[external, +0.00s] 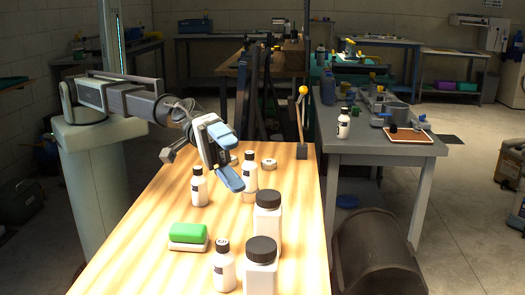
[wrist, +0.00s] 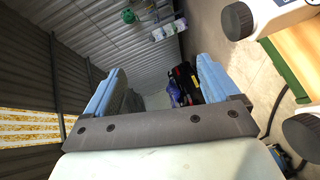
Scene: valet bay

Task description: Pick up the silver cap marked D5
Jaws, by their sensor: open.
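A small round silvery cap (external: 269,164) with a dark mark on top lies on the wooden table (external: 295,215), towards its far end. The mark is too small to read as D5. Another pale, low round piece (external: 233,160) shows partly behind my gripper. My gripper (external: 238,163) has blue fingers spread apart with nothing between them. It is tilted, above the table and left of the silvery cap, apart from it. In the wrist view my gripper (wrist: 158,85) is open and empty, and no silver cap shows there.
White bottles with dark caps stand on the table: one (external: 199,188) left of my gripper, one (external: 249,172) close by it, and large ones (external: 267,222) nearer the front. A green-topped block (external: 188,232) lies at the left. A yellow-topped post (external: 302,120) stands at the far right corner.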

